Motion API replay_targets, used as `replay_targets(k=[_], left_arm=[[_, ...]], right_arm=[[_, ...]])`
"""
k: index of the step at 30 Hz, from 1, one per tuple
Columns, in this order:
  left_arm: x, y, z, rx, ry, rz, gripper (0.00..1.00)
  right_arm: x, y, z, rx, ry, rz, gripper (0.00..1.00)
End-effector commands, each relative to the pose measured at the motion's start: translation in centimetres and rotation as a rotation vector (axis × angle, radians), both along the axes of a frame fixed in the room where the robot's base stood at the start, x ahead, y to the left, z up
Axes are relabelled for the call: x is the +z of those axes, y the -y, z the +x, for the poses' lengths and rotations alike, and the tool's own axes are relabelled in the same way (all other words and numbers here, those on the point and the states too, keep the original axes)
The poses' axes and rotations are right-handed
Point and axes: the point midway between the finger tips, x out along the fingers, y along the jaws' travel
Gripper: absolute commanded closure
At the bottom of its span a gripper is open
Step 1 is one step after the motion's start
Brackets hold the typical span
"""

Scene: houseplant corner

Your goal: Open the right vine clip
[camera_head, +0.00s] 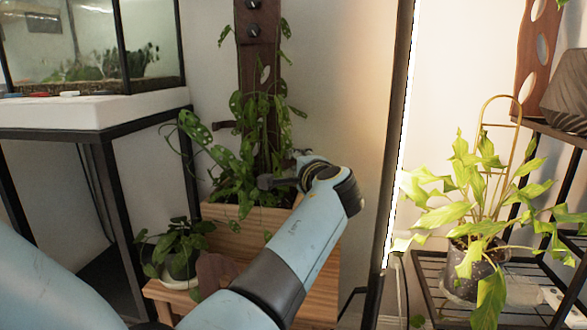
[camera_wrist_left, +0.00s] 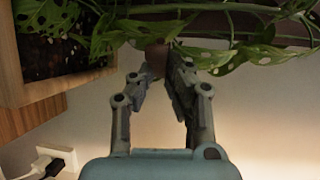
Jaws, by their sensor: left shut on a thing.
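I cannot tell how far the clip is open. A dark clip (camera_head: 222,125) sticks out on the board's left side. The perforated-leaf vine (camera_head: 235,160) climbs the board from a wooden planter (camera_head: 225,212). My right gripper is out of view.
A glass tank (camera_head: 90,50) on a black-framed stand is at the left. A small potted plant (camera_head: 180,262) sits on the wooden bench (camera_head: 322,290). A lamp post (camera_head: 398,120) and a shelf plant (camera_head: 470,200) are at the right. A plugged socket (camera_wrist_left: 50,160) shows low.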

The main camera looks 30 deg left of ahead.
Motion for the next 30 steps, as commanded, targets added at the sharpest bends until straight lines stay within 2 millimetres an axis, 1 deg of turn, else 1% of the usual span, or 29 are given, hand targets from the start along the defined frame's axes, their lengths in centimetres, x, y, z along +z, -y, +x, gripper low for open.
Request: replay_targets(k=[1, 15, 30], left_arm=[[-0.6, 0.4, 0.2, -0.007, -0.006, -0.013, 1.0], [-0.6, 0.8, 1.6, -0.009, -0.004, -0.013, 1.0], [-0.3, 0.8, 1.9, -0.01, -0.002, -0.008, 1.0]], right_arm=[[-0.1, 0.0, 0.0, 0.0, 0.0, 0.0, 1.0], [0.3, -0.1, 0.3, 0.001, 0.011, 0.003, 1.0], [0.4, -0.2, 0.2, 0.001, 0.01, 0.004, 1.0]])
